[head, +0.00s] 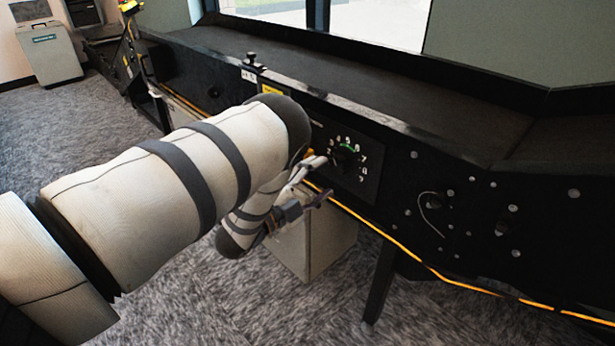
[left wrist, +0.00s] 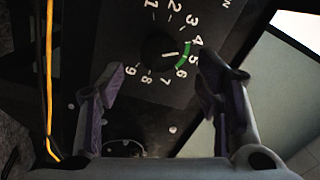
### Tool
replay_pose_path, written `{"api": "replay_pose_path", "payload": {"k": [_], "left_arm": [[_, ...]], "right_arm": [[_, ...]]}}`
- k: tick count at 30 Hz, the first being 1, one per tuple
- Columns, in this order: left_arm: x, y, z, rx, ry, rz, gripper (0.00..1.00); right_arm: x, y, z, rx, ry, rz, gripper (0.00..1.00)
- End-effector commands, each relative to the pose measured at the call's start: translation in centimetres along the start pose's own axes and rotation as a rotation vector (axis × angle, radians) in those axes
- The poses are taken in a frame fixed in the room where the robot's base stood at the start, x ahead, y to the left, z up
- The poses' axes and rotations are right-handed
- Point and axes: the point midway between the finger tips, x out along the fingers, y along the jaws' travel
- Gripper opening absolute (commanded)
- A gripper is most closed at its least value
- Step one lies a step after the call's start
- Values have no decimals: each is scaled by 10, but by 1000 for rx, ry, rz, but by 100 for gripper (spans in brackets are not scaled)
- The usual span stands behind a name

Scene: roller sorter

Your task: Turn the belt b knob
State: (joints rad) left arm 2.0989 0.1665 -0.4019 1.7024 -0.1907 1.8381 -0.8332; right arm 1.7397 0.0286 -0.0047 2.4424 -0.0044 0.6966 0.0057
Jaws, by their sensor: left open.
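The belt b knob is the dark round knob (left wrist: 158,48) on a black dial plate with white numbers and a green arc by 4 to 6. Its white pointer mark points towards about 5. In the head view the knob (head: 345,158) sits on the side of the conveyor, partly hidden by my gripper. My left gripper (head: 321,178) is open just in front of the dial. In the left wrist view its two fingers (left wrist: 160,76) stand apart on either side of the knob's lower side, with no visible contact. My right gripper is not in view.
The black conveyor (head: 470,125) runs across the scene with a raised edge. A yellow cable (head: 400,254) runs along its lower side. A pale box (head: 318,243) stands on the carpet below the dial. A grey bin (head: 50,55) is at the far left.

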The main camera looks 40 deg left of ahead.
Motion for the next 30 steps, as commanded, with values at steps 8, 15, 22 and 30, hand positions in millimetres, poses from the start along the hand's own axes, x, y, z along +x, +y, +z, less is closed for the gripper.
{"api": "replay_pose_path", "payload": {"k": [8,15,22,30], "left_arm": [[-57,0,5,-1,-15,4,59],[-63,0,0,0,-1,-2,59],[-63,0,0,1,0,-1,59],[-80,32,-8,-162,-119,175,59]], "right_arm": [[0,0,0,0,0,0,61],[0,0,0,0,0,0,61],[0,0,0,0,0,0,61],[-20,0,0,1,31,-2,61]]}}
